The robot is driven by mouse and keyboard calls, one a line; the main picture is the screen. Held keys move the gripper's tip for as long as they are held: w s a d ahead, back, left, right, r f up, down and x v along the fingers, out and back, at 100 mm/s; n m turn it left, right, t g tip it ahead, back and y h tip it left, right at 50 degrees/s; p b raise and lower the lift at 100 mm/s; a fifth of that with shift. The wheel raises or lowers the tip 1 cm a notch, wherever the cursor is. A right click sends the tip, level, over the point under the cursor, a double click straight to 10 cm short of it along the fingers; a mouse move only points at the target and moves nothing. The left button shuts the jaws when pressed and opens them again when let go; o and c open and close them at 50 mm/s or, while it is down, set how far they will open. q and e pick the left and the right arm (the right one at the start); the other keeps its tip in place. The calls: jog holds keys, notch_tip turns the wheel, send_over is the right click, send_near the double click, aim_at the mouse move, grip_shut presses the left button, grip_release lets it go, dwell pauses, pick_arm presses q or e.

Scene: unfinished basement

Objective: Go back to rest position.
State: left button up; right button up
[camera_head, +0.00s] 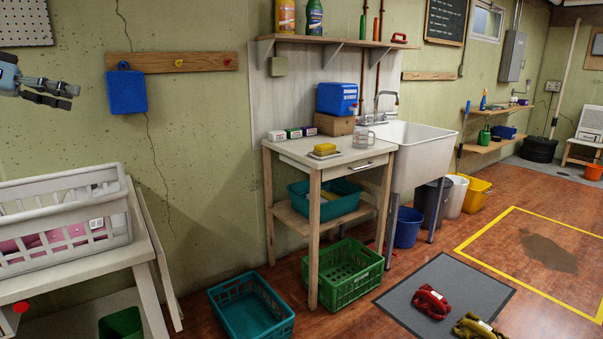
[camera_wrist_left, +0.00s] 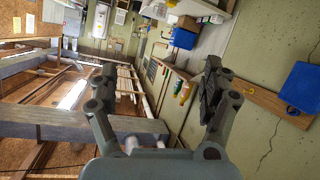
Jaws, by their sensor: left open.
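My left gripper (camera_head: 72,96) is at the far left of the head view, raised in front of the green wall. Its fingers are apart, with nothing between them. The left wrist view also shows this gripper (camera_wrist_left: 160,75) with its two fingers spread and empty. A blue item (camera_head: 126,92) hangs on a wooden peg rail (camera_head: 170,62) to the right of the gripper, apart from it. It also shows at the right edge of the left wrist view (camera_wrist_left: 302,86). My right gripper is in neither view.
A white basket (camera_head: 65,222) stands on a white table at lower left. A wooden table (camera_head: 290,152) stands beside a white sink (camera_head: 420,150). A teal crate (camera_head: 250,304) and a green crate (camera_head: 345,275) are on the floor. A grey mat (camera_head: 415,275) holds red and olive items.

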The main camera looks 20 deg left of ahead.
pick_arm(q)
jog(key=s+d+f+n+b, duration=0.15)
jog(key=s+d+f, duration=0.4)
jog(key=f, duration=1.05)
jog(key=s+d+f+n, duration=0.25)
jog(key=d+f, duration=0.65)
jog(key=f, duration=0.7)
jog(key=s+d+f+n+b, duration=0.15)
jog(key=s+d+f, duration=0.4)
jog(key=f, duration=1.05)
jog(key=s+d+f+n+g+y, duration=0.25)
jog(key=s+d+f, duration=0.25)
jog(key=s+f, duration=0.5)
jog(key=s+d+f+n+g+y, duration=0.1)
jog(key=s+d+f+y, duration=0.3)
jog(key=s+f, duration=0.65)
jog(key=s+d+f+m+g, duration=0.2)
jog(key=s+f+m+g, duration=0.1)
jog(key=s, duration=0.6)
jog(key=s+d+f+m+g, duration=0.3)
jog(key=s+f+g, duration=0.1)
jog(key=s, duration=0.6)
jog(key=shift+s+d+f+y, duration=0.3)
jog(key=shift+d+f+y, duration=0.05)
jog(key=shift+f+y, duration=0.15)
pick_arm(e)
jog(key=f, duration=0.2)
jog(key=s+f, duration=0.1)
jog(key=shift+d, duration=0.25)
